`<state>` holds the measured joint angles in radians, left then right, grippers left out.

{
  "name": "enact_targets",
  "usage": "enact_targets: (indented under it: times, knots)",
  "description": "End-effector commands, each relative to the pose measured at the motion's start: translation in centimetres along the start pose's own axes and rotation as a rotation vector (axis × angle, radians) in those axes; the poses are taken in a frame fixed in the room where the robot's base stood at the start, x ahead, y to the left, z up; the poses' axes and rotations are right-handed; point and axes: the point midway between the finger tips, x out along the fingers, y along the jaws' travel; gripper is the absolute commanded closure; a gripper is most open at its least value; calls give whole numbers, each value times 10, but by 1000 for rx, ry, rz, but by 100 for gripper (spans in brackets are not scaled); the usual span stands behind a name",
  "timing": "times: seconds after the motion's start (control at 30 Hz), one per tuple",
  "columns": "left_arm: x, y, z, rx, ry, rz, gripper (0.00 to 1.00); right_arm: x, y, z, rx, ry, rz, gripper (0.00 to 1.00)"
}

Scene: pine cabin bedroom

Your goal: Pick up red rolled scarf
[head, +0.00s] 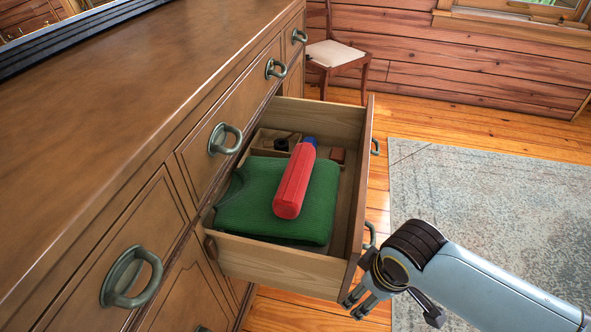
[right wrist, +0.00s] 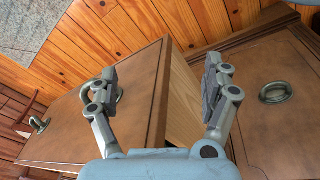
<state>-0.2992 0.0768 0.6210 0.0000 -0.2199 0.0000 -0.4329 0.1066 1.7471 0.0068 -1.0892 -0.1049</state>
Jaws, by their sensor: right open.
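The red rolled scarf (head: 294,182) lies on a folded green cloth (head: 262,207) inside the open drawer (head: 262,262), with a blue patch at its far end. My right gripper (head: 359,302) is outside the drawer, by the lower right corner of its front and below the rim. In the right wrist view, my right gripper (right wrist: 157,82) has its fingers spread, with the drawer front's edge and side wall showing between them. The scarf is not visible in that view. I cannot tell whether the fingers touch the drawer. My left gripper is not in view.
The wooden dresser (head: 120,120) fills the left side, with several metal pull handles. A small box (head: 275,142) and a small brown item (head: 338,155) lie at the drawer's back. A chair (head: 335,54) stands behind. A rug (head: 500,215) covers open floor at right.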

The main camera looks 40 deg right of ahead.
Motion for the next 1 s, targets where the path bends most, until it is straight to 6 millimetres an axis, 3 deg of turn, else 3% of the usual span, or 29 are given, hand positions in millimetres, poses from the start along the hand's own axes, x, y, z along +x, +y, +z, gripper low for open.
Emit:
enact_targets:
  times: [0.03, 0.27, 0.4, 0.57, 0.77, 1.0]
  knots:
    - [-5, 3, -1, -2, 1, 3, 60, -22, 2, -12, -13, 14, 2, 17]
    - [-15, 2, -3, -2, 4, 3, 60, -102, 7, -47, -97, 40, 6, 17]
    - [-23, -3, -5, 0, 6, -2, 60, -149, 13, -71, -250, 45, 9, 17]
    - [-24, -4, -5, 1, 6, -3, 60, -156, 18, -94, -468, 23, 3, 17]
    - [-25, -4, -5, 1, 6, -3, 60, -147, 27, -126, -763, -5, -17, 17]
    - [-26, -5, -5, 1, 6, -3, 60, -131, 45, -187, -1253, -37, -79, 17]
